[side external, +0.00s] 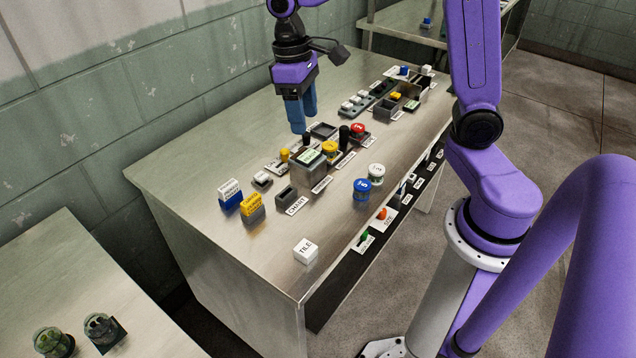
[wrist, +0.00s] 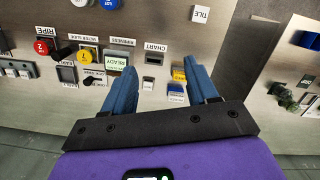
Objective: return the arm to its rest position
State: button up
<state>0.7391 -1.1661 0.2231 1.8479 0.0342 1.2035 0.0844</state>
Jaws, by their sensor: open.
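My gripper (side external: 304,121) hangs above the far side of the metal bench (side external: 190,170), pointing down, with its blue fingers clear of the bench top. In the wrist view my gripper (wrist: 161,76) shows its two fingers spread apart with nothing held between them. Beyond the fingers, the bench top shows with a yellow block (wrist: 179,73) near the right finger. The finger overlaps part of the blocks there.
The bench's front-left top is clear.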

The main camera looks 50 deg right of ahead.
jog(key=s+f+n+t, duration=0.1)
jog(key=s+n, duration=0.7)
jog(key=s, duration=1.3)
jog(key=shift+s+a+f+n+t+y, duration=0.4)
jog(key=shift+f, duration=0.35)
